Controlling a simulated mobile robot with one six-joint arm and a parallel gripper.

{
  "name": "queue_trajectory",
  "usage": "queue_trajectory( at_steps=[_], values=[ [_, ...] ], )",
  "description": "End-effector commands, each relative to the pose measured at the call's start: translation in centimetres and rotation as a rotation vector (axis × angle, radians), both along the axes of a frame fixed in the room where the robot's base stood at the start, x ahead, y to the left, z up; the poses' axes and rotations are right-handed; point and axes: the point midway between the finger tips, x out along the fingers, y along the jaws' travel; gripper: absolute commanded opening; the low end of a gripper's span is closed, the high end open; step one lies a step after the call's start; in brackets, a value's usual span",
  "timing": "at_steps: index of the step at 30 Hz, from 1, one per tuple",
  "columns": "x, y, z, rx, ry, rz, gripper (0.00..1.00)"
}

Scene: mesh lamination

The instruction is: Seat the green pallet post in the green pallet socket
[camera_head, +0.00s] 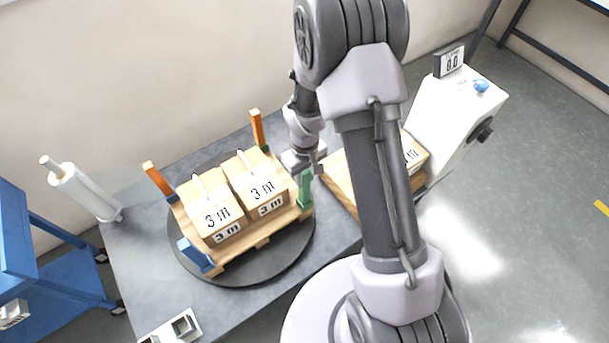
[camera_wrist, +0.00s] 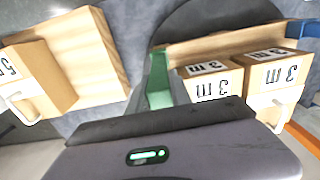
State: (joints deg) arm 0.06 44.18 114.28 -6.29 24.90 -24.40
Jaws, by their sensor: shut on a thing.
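The green post (camera_head: 305,185) stands roughly upright at the right corner of the wooden pallet (camera_head: 262,236). My gripper (camera_head: 311,171) is at its upper end and shut on it. In the wrist view the post (camera_wrist: 158,82) rises beyond the dark gripper body, beside the pallet's edge. Green also shows low at the pallet corner, where the green socket (camera_head: 304,205) appears to be. Post and socket merge in the picture, so I cannot tell how deep the post sits. The fingertips are mostly hidden in the wrist view.
Two 3 m boxes (camera_head: 219,217) (camera_head: 262,190) stand on the pallet. Orange posts (camera_head: 158,180) (camera_head: 257,128) and a blue post (camera_head: 195,255) stand at other corners. The pallet rests on a dark round turntable (camera_head: 262,272). Another wooden board with a box (camera_wrist: 85,60) lies close by.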

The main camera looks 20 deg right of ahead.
Motion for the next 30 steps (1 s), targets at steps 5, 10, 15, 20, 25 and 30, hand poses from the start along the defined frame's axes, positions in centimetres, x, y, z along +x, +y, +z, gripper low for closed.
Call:
queue_trajectory(
  at_steps=[5,10,15,20,25,30],
  values=[
    [0.0,0.0,-0.5,0.000,0.000,0.000,0.00],
    [0.0,0.0,-1.0,0.000,0.000,0.000,0.00],
    [0.0,0.0,-1.1,0.000,0.000,0.000,0.37],
    [0.0,0.0,-1.1,0.000,0.000,0.000,0.50],
    [0.0,0.0,-1.1,0.000,0.000,0.000,0.50],
    [0.0,0.0,0.9,0.000,-0.001,-0.001,0.50]
  ],
)
